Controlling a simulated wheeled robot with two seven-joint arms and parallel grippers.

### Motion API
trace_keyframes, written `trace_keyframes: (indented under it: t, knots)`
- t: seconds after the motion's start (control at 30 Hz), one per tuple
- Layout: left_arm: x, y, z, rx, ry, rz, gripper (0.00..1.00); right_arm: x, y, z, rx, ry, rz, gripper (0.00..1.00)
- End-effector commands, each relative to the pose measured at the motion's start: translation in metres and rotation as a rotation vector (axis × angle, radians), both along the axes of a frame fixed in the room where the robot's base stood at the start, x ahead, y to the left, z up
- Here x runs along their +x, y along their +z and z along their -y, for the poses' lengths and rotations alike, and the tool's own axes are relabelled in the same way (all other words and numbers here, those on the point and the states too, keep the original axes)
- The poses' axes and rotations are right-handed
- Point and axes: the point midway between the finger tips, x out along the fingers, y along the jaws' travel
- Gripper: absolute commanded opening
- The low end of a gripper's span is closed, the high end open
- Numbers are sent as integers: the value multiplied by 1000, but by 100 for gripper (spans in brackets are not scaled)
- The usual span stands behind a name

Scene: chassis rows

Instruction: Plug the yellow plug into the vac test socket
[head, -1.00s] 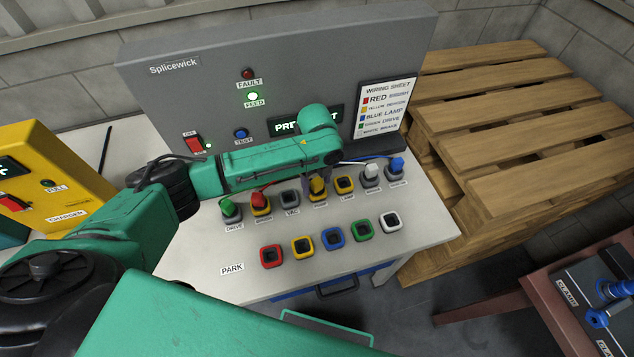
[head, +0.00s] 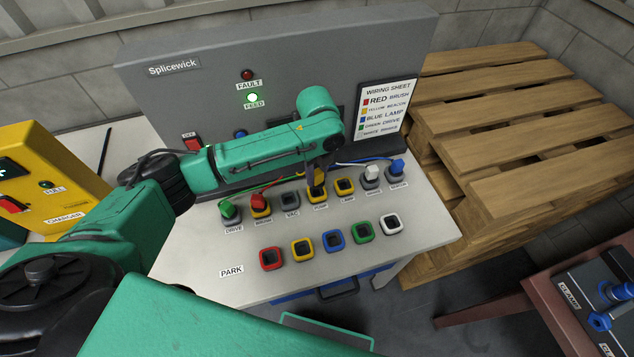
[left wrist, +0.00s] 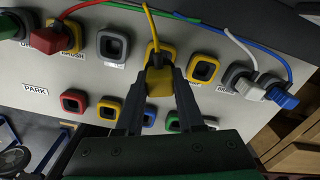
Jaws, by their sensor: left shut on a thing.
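My left gripper (head: 317,178) is shut on the yellow plug (left wrist: 160,82), its two fingers on either side of it. The plug (head: 316,188) is at the yellow-rimmed PUMP socket (left wrist: 167,51); I cannot tell how far it sits in it. A yellow cable leads from the plug. The grey VAC socket (head: 290,201) is empty, just left of the PUMP socket; it also shows in the left wrist view (left wrist: 114,45). My right gripper is not in view.
A green plug (head: 228,209) and red plug (head: 259,201) stand left of VAC. A white plug (head: 372,173) and blue plug (head: 397,168) stand right. The LAMP socket (head: 345,187) is empty. Empty coloured park sockets (head: 333,237) line the front. Cables run behind the row.

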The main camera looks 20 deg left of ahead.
Motion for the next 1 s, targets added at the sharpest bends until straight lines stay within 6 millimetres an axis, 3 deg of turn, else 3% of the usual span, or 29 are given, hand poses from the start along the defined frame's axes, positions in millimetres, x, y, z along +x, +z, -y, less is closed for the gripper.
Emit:
trace_keyframes:
  t: [0.3, 0.4, 0.5, 0.57, 0.63, 0.8, 1.0]
  knots:
    - [1, 115, 1, -2, 0, 7, 0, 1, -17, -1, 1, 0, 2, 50]
    - [1, 141, 0, -1, -1, 6, 0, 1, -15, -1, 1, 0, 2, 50]
    - [0, 150, -2, 0, 5, 0, 0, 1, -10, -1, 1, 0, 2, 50]
    - [0, 145, -7, -2, 13, -5, 0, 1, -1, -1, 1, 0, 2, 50]
    - [-3, 127, -19, -5, 27, -11, 0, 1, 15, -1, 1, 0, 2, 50]
    - [-25, 66, -53, 0, 24, -9, 0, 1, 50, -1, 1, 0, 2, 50]
    - [-43, 28, -69, 0, -3, 0, 0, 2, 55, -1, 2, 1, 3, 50]
